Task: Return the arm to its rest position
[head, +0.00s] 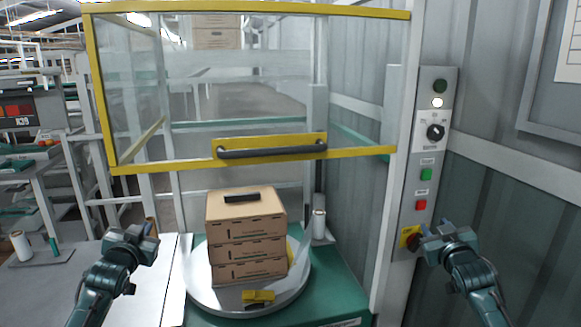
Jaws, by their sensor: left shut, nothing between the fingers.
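My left gripper (143,238) is at the left, raised in front of the pale table, with its fingers shut and nothing between them. My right gripper (425,238) is at the right, in front of the control panel (424,145). In the picture it overlaps the yellow-backed switch (409,238) at the panel's bottom; I cannot tell whether it touches. Its fingertips are too small and dark to tell whether they are open or shut.
Stacked brown cartons (246,225) stand on a round turntable (205,298) between my arms. A yellow-framed clear guard (250,8) with a black handle (272,151) is raised above them. A yellow item (258,296) lies at the turntable's front. White rolls stand nearby.

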